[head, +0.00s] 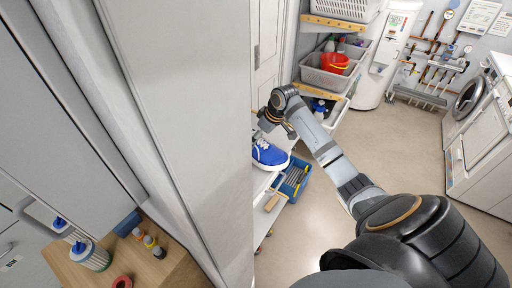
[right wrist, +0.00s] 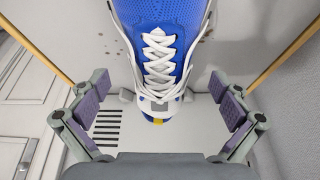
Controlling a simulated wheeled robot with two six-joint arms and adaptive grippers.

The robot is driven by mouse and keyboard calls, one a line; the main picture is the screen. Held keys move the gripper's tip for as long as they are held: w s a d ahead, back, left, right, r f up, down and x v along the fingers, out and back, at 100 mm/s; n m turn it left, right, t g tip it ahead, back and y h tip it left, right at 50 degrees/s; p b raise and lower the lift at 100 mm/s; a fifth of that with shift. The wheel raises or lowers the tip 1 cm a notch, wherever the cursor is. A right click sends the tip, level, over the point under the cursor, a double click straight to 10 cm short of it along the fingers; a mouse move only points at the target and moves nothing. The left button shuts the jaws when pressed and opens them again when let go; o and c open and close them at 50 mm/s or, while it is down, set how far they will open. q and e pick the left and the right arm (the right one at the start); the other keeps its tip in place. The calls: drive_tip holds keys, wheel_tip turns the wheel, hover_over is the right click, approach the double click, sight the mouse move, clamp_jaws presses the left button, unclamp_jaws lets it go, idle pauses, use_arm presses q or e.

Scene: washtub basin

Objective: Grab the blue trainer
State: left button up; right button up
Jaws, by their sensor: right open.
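The blue trainer (head: 268,153) has white laces and a white sole. In the head view it sits on a white surface just right of the tall white panel, whose edge cuts off its left side. In the right wrist view the trainer (right wrist: 160,45) fills the top middle, laces facing the camera. My right gripper (right wrist: 160,112) is open, with one purple-padded finger on each side and the trainer between and beyond them, touching neither. In the head view the right gripper (head: 268,122) is at the trainer's upper end, its fingers partly hidden. My left gripper is not in view.
A blue tray (head: 295,178) with brushes lies below the trainer. Grey bins (head: 325,78), one with a red bucket (head: 335,63), stand behind. The tall white panel (head: 190,120) is close on the left. A wooden top (head: 150,262) holds bottles. The floor on the right is clear.

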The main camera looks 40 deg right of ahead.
sight(257, 145)
drive_tip(key=shift+f+p, duration=0.3)
drive_tip(key=shift+f, duration=0.1)
drive_tip(key=shift+w+a+f+p, duration=0.15)
drive_tip(key=shift+f+p, duration=0.2)
drive_tip(key=shift+f, duration=0.35)
drive_tip(key=x, duration=0.3)
drive_tip(key=shift+r, duration=0.1)
drive_tip(key=c, duration=0.5)
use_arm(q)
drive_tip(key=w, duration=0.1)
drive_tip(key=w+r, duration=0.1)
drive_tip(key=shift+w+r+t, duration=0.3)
use_arm(e)
drive_tip(key=c, duration=0.9)
